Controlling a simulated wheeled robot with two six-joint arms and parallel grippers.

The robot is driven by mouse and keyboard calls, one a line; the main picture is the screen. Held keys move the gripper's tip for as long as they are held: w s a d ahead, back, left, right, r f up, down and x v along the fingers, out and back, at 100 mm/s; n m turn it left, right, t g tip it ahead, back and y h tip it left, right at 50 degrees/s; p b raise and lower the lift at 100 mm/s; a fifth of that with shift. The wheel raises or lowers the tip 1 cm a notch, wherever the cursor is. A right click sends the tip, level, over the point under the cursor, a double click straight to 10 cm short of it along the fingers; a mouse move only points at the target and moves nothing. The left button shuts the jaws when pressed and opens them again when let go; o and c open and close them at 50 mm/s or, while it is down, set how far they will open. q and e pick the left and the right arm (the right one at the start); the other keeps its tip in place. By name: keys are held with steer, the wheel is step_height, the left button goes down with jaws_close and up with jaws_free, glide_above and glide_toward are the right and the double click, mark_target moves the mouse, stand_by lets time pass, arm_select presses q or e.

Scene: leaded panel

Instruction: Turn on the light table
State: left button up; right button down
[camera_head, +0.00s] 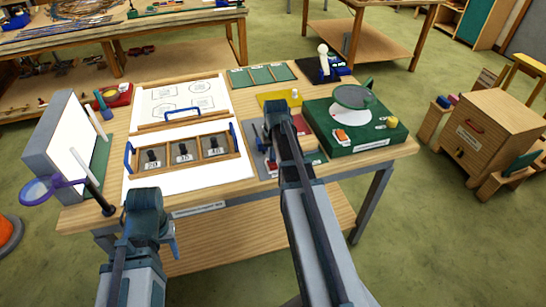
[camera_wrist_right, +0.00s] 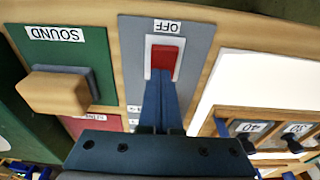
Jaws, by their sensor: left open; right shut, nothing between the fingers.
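A red rocker switch (camera_wrist_right: 165,58) in a white frame sits on a grey plate (camera_wrist_right: 196,45) in the right wrist view. A label on the plate reads OFF, upside down in this view. My right gripper (camera_wrist_right: 161,82) is shut and empty, its fingertips at the near edge of the switch; I cannot tell whether they touch it. In the head view my right gripper (camera_head: 271,155) is over the front of the table, and the switch is largely hidden there. My left gripper (camera_head: 172,238) is open and empty in front of the table's front edge. A white panel (camera_wrist_right: 255,80) lies beside the grey plate.
A wooden block (camera_wrist_right: 55,93) on a green plate marked SOUND stands beside the grey plate. A wooden tray (camera_head: 183,142) with weights lies on the table. A green box (camera_head: 370,132) is at the right, an upright white screen (camera_head: 72,135) at the left.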

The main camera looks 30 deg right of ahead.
steer(key=shift+s+a+f, duration=0.1)
steer(key=shift+s+a, duration=0.05)
steer(key=shift+s, duration=0.2)
steer(key=shift+s+a, duration=0.15)
steer(key=shift+s, duration=0.5)
steer(key=shift+w, duration=0.1)
steer(key=shift+r+p, duration=0.35)
steer(key=shift+p, duration=0.05)
step_height(320, 180, up, 13)
steer(key=s+p, duration=0.2)
steer(key=p, duration=1.1)
steer(key=shift+a+r, duration=0.15)
steer(key=shift+a, duration=0.05)
